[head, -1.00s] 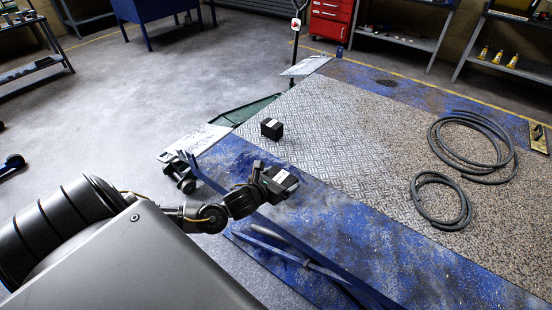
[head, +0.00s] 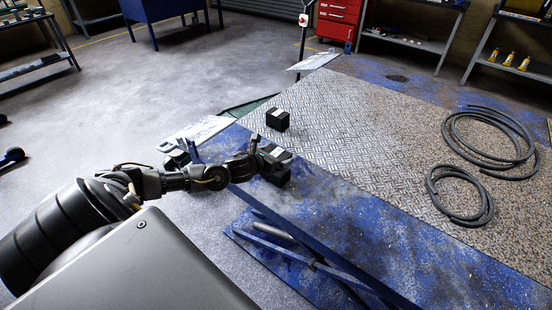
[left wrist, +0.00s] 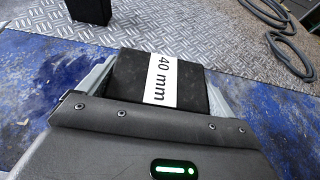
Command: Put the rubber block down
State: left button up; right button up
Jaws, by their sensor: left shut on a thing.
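My left gripper (head: 271,164) is shut on a black rubber block (left wrist: 130,82) with a white "40 mm" label. The wrist view shows the block between the two grey fingers (left wrist: 161,88), its labelled face towards the camera. Gripper and block are over the blue edge strip of the lift platform (head: 340,215). I cannot tell whether the block touches the surface. A second black block (head: 277,121) with a pale label stands on the tread plate just beyond; its lower part shows in the wrist view (left wrist: 91,10). My right gripper is not in view.
Two coils of dark hose, a large one (head: 490,160) and a smaller one (head: 462,215), lie on the right of the platform. The tread plate between the blocks and the hoses is clear. A red tool cabinet (head: 338,18) and shelves stand behind.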

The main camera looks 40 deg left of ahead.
pick_arm(q)
jog(key=shift+w+a+f+b, duration=0.15)
jog(key=shift+f+b, duration=0.1)
jog(key=shift+b, duration=0.1)
notch_tip(320, 180, down, 3)
jog(key=b, duration=0.2)
jog(key=shift+w+a+f+b, duration=0.1)
jog(key=shift+a+f+b, duration=0.05)
jog(key=shift+b, duration=0.15)
jog(key=shift+f, duration=0.1)
